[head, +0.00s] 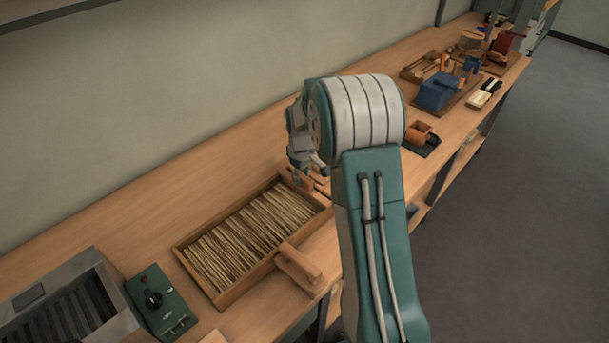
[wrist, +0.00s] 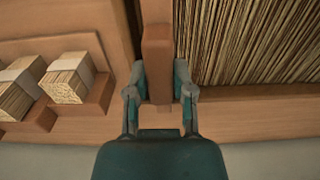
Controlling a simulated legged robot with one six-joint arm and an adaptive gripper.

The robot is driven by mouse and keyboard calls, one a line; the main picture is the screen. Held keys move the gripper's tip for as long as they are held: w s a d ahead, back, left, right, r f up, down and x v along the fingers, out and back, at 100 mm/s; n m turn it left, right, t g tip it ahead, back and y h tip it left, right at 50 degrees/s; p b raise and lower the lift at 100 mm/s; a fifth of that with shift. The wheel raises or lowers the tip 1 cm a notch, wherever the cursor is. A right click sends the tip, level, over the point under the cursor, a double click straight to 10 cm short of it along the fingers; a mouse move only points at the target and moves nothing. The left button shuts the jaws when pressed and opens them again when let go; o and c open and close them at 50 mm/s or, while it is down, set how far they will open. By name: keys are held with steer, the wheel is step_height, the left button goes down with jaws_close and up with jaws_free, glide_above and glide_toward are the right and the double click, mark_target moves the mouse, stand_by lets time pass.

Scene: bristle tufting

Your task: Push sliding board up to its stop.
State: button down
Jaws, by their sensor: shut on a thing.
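A shallow wooden tray (head: 222,299) full of pale bristles (head: 250,235) lies on the bench. My gripper (head: 308,182) is at its far right end, partly hidden by my own arm in the head view. In the wrist view my gripper (wrist: 158,88) is shut on an upright reddish-brown wooden piece (wrist: 157,45), with one finger on each side. This piece looks like the grip of the sliding board. It stands at the end of the bristles (wrist: 250,45), which lie to its right. Whether the board touches a stop cannot be seen.
A brown wooden block (head: 298,266) sits at the tray's near edge. Tied bundles (wrist: 72,78) stand in a rack left of my gripper in the wrist view. A green control box (head: 158,302) and a grey slotted machine (head: 68,308) are at the left. The bench behind the tray is clear.

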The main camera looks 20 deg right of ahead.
steer(key=s+a, duration=0.1)
steer(key=a, duration=0.3)
steer(key=s+a, duration=0.2)
steer(key=a, duration=0.2)
steer(key=s+a, duration=0.2)
steer(key=a, duration=0.2)
steer(key=shift+s+a+f, duration=0.2)
steer(key=shift+d, duration=0.1)
steer(key=c, duration=0.8)
jaws_free()
steer(key=shift+c, duration=0.2)
steer(key=o, duration=0.4)
steer(key=shift+c, duration=0.2)
steer(key=shift+a, duration=0.3)
steer(key=shift+d+r, duration=0.1)
